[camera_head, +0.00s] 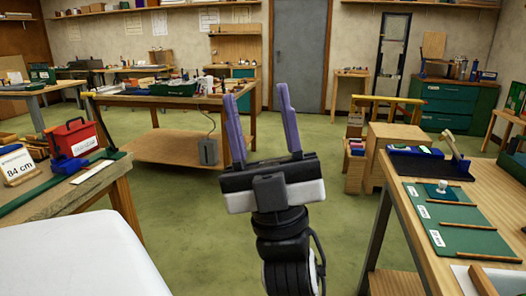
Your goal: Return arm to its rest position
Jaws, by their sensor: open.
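My gripper (262,122) is raised in the middle of the head view, with its two purple fingers pointing up and apart. It is open and nothing shows between the fingers. It is over the open green floor, between the left bench and the right bench, and touches neither. The dark wrist below it shows down to the bottom edge of the picture.
The left bench (98,193) carries a red toolbox (76,138) and an "84 cm" sign (17,166). The right bench (478,194) holds a green board (462,228). A wooden workbench (155,101) stands behind. The green floor (215,235) around my gripper is clear.

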